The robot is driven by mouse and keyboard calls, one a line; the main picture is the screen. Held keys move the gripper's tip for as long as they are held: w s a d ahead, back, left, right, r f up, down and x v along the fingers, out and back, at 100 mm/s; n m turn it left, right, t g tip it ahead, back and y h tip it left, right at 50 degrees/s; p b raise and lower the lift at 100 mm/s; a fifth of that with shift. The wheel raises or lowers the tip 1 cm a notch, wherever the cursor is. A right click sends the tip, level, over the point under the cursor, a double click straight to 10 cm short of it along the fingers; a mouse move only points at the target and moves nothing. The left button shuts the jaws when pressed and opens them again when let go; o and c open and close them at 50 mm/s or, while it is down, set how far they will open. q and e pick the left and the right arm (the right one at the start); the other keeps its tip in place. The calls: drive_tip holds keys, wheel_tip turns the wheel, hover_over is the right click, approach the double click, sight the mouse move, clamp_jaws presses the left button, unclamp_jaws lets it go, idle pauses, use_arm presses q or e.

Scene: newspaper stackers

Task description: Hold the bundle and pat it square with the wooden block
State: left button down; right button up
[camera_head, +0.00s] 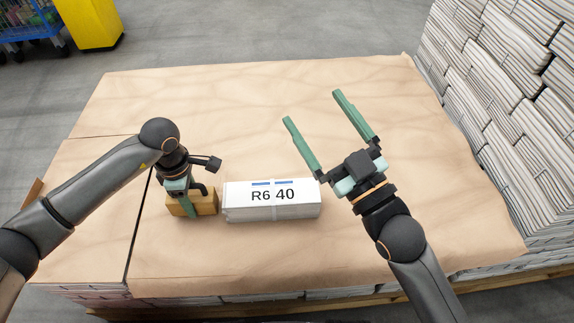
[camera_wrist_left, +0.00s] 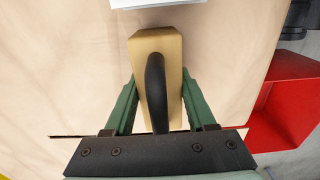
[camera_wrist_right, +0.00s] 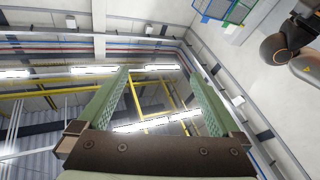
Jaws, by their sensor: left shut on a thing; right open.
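The bundle (camera_head: 272,211) is a white wrapped block labelled "R6 40", lying on the brown paper-covered surface near the front. Its white edge (camera_wrist_left: 155,3) shows at the top of the left wrist view. The wooden block (camera_head: 207,204) with a dark handle stands just left of the bundle, with a narrow gap at most. My left gripper (camera_head: 190,208) is shut on the block; the left wrist view shows the block (camera_wrist_left: 172,47) between its green fingers. My right gripper (camera_head: 311,104) is open and empty, raised beyond and right of the bundle, fingers pointing away and upward.
The paper-covered surface (camera_head: 230,110) is clear behind the bundle. Tall stacks of newspapers (camera_head: 500,110) stand along the right side. A yellow bin (camera_head: 92,22) and a blue cart (camera_head: 28,22) are on the floor at back left. A red object (camera_wrist_left: 290,100) shows in the left wrist view.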

sight(287, 199)
drive_tip(key=w+a+f+n+g+h, duration=0.1)
drive_tip(key=a+f+n+g+h, duration=0.1)
drive_tip(key=a+f+g, duration=0.2)
drive_tip(key=w+a+f+n+g+h, duration=0.1)
drive_tip(key=a+f+n+g+h, duration=0.1)
drive_tip(key=f+g, duration=0.4)
drive_tip(key=w+a+f+n+g+h, duration=0.1)
drive_tip(key=a+f+n+g, duration=0.2)
drive_tip(key=a+f+g, duration=0.2)
drive_tip(key=shift+a+f+n+g+h, duration=0.3)
drive_tip(key=shift+f+n+h, duration=0.1)
drive_tip(key=shift+f, duration=0.25)
drive_tip(key=d+g+h, duration=0.1)
drive_tip(key=d, duration=0.1)
drive_tip(key=s+d+r+n+g+h, duration=0.1)
drive_tip(key=d+h, duration=0.1)
drive_tip(key=d+n+g+h, duration=0.1)
drive_tip(key=d+h, duration=0.1)
drive_tip(key=shift+s+d+r, duration=0.2)
drive_tip(key=shift+d, duration=0.2)
wheel_tip(287, 199, down, 12)
drive_tip(key=shift+r, duration=0.1)
clamp_jaws()
use_arm(q)
drive_tip(key=shift+w+d, duration=0.1)
drive_tip(key=shift+d, duration=1.4)
